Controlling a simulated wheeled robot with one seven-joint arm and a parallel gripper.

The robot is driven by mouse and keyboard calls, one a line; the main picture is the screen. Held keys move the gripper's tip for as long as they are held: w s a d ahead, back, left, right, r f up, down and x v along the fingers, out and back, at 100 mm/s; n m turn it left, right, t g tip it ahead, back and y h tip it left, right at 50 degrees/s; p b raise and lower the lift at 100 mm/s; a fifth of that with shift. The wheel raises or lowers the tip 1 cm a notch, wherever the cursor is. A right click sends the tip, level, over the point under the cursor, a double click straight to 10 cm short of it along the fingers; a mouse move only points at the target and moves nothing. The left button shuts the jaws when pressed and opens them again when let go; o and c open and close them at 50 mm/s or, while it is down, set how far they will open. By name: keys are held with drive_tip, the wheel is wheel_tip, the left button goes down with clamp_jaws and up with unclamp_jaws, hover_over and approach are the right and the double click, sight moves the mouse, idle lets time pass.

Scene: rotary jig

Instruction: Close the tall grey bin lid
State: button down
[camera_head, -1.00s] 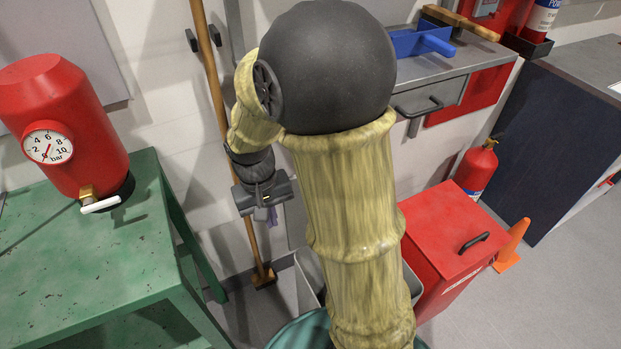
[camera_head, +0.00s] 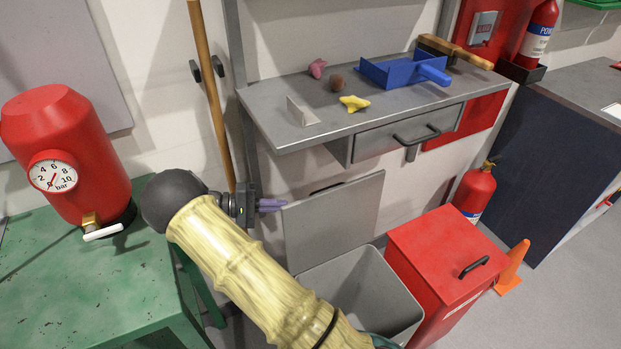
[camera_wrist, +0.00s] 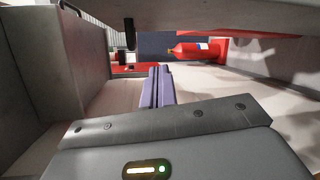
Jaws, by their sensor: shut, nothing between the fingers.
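The tall grey bin (camera_head: 400,303) stands on the floor with its top open. Its grey lid (camera_head: 337,222) stands raised, nearly upright, at the bin's back edge on the wall side, with a dark handle by its upper edge. My gripper (camera_head: 272,205) is at the lid's left side, near its upper left edge, pointing right. Its purple fingers are together and empty; they also show in the wrist view (camera_wrist: 157,86). I cannot tell whether the fingertips touch the lid. My forearm hides the bin's front left part.
A red bin (camera_head: 440,255) stands right beside the grey bin. A grey shelf (camera_head: 300,85) with a drawer (camera_head: 408,133) overhangs above the lid. A wooden pole (camera_head: 213,100) leans behind my gripper. A green table (camera_head: 70,270) with a red tank (camera_head: 70,150) is at left.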

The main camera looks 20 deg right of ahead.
drive_tip(key=r+h, duration=0.1)
drive_tip(key=w+r+h, duration=0.1)
drive_tip(key=shift+w+d+t+h, duration=0.2)
drive_tip(key=shift+d+t+h, duration=0.1)
drive_tip(key=shift+d, duration=0.05)
drive_tip(key=x, duration=0.9)
drive_tip(key=shift+d, duration=0.4)
drive_tip(key=shift+s+r+p, duration=0.15)
drive_tip(key=shift+s+p, duration=0.1)
drive_tip(key=shift+p, duration=0.05)
